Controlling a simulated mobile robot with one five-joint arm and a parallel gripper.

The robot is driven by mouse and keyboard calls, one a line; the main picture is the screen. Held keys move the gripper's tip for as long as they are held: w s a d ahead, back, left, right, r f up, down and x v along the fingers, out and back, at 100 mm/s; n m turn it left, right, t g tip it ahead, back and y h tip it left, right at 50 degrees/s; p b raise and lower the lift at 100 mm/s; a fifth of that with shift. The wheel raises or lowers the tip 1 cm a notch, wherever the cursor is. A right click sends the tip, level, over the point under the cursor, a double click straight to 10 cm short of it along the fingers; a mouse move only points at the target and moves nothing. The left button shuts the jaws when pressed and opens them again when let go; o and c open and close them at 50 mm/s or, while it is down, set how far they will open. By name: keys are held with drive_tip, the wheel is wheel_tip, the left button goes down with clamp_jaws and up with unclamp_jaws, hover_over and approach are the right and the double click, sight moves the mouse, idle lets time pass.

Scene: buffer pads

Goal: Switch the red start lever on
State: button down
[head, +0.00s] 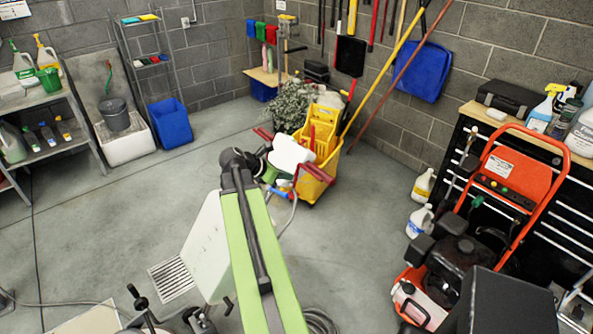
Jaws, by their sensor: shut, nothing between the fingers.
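A white control box (291,153) with red handle grips (262,134) on either side stands beyond my arm, in front of the yellow mop bucket. I cannot clearly make out the red start lever; the arm and gripper hide part of the area around the box. My green and black arm reaches up the middle of the picture. My dark gripper (264,161) is at its far end, close to the left side of the white box. It is shut with nothing visible in it. I cannot tell whether it touches the box.
A yellow mop bucket (326,150) stands just behind the box. An orange-framed machine (532,168) and white jugs (420,221) stand at the right. A white panel (208,250) is left of my arm, near a floor drain (171,278). The floor at left is mostly clear.

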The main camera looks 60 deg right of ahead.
drive_tip(key=p+v, duration=0.1)
drive_tip(key=v, duration=0.2)
drive_tip(key=shift+r, duration=0.1)
idle(0.3)
